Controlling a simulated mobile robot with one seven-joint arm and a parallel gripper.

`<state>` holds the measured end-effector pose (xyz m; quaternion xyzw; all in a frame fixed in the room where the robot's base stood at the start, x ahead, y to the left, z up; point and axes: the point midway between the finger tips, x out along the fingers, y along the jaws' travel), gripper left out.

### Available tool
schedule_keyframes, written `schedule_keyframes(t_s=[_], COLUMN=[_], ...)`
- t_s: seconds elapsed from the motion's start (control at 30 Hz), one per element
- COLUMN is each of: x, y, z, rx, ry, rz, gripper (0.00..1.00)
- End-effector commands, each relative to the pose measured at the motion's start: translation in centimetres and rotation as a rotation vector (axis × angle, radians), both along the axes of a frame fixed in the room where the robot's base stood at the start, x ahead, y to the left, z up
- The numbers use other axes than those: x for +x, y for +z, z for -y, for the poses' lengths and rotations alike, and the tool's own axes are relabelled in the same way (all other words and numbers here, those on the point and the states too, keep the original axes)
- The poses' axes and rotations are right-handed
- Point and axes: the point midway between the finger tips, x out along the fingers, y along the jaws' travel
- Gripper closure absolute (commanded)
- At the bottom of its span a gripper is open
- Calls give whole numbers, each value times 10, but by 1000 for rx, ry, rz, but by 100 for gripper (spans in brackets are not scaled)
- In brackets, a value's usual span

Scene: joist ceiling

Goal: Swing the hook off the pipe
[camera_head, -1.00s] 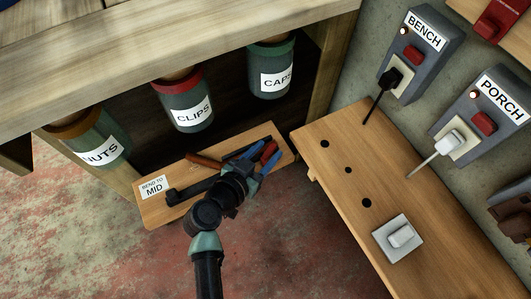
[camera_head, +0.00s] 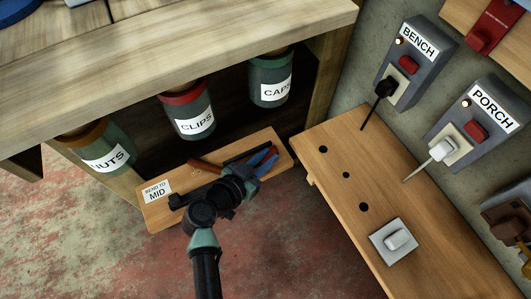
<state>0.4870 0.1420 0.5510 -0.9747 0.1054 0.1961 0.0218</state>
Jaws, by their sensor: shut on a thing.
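A wooden board (camera_head: 160,211) with a "BEND TO MID" label lies below the shelf and bears a bending tool with a dark bar (camera_head: 178,201) at its left end. An orange-brown handle (camera_head: 206,166) lies behind my arm. A dark rod (camera_head: 245,153), perhaps the pipe, runs toward the board's right end. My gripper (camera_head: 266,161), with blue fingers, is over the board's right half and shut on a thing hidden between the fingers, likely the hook. I cannot make out the hook's shape or whether it touches the pipe. My wrist covers the middle of the tool.
Jars labelled NUTS (camera_head: 107,157), CLIPS (camera_head: 195,123) and CAPS (camera_head: 270,91) hang under the shelf behind the board. BENCH (camera_head: 416,43) and PORCH (camera_head: 489,101) boxes are on the wall.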

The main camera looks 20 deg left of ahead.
Motion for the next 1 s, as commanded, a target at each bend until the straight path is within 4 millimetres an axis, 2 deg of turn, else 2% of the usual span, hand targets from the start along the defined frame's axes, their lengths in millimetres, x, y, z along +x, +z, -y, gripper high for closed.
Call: schedule_keyframes(t_s=[0.07, 0.5, 0.87, 0.9, 1.0], x=[-1, -1, -3, -3, -2], y=[5, 0, -1, -1, 0], z=[-2, 0, 2, 2, 2], rx=[-3, -2, -2, -2, -3], ry=[-36, -308, -330, -330, -330], rz=[-8, 3, 2, 2, 3], gripper=[100, 100, 100, 78, 60])
